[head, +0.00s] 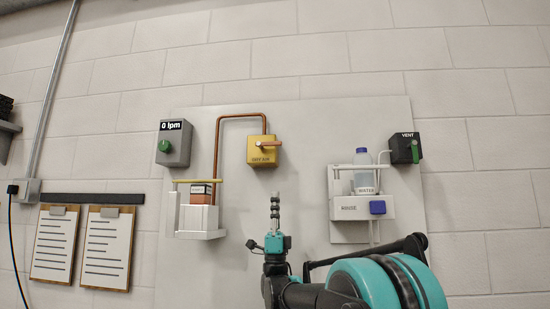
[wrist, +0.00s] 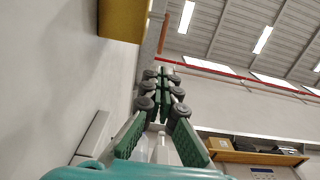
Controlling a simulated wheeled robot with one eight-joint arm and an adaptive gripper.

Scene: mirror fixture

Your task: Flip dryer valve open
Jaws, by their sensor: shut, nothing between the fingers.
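A yellow box (head: 262,150) with dark, partly legible lettering is fixed to the pale panel. A small orange lever (head: 268,143) on its front lies about horizontal, pointing right. A copper pipe runs from the box's top, over and down to the left. The box also shows at the top of the wrist view (wrist: 122,18). My gripper (head: 275,197) is below the box, pointing up, apart from the lever. In the wrist view its green-backed fingers (wrist: 165,82) are together with nothing between them. The lever cannot be made out there.
Left stand a grey "0 lpm" box (head: 174,143) with a green knob and a white holder (head: 200,217) with a brown-labelled block. Right are a water bottle (head: 364,172) on a white unit and a dark vent box (head: 405,148) with a green handle. The panel between is bare.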

